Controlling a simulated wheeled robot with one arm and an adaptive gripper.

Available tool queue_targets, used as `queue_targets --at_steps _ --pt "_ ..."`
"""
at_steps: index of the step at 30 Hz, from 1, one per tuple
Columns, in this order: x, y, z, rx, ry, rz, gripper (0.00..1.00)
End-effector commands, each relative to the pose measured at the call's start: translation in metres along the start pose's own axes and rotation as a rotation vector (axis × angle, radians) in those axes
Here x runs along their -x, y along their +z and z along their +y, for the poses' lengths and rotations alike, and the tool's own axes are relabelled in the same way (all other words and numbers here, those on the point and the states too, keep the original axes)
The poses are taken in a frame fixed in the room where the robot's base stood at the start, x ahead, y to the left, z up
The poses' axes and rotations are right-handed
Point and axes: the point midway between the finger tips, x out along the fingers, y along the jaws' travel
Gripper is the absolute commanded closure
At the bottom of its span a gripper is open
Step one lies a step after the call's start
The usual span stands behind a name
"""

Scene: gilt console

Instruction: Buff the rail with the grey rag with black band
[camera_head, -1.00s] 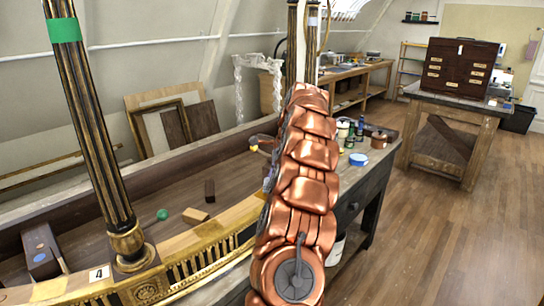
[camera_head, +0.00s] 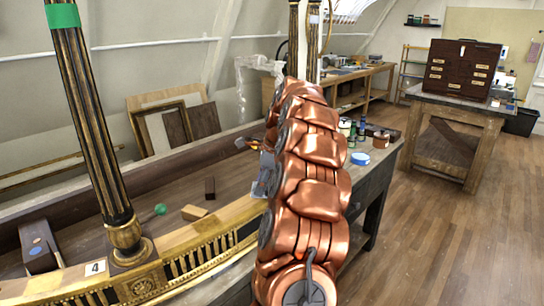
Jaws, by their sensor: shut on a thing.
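The gilt rail (camera_head: 205,262) of the console runs from the lower left up toward the middle, with a fluted front and a plainer tan stretch on top. My copper arm stands in front of its right part and hides it there. My gripper (camera_head: 248,144) shows only as a small piece past the left edge of the arm, above the console; most of it is hidden. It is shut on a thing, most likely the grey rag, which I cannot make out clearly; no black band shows. I cannot tell whether it touches the rail.
A black-and-gilt leg (camera_head: 91,135) with green tape rises at the left. The floor at right is clear.

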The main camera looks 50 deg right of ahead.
Motion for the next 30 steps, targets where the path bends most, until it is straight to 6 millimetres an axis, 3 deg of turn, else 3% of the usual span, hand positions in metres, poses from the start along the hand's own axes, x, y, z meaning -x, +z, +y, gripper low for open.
queue_targets --at_steps 2,30 --pt "-0.001 0.004 0.004 0.002 0.005 0.001 0.75" --pt "0.007 -0.021 -0.04 0.013 0.008 0.001 0.75"
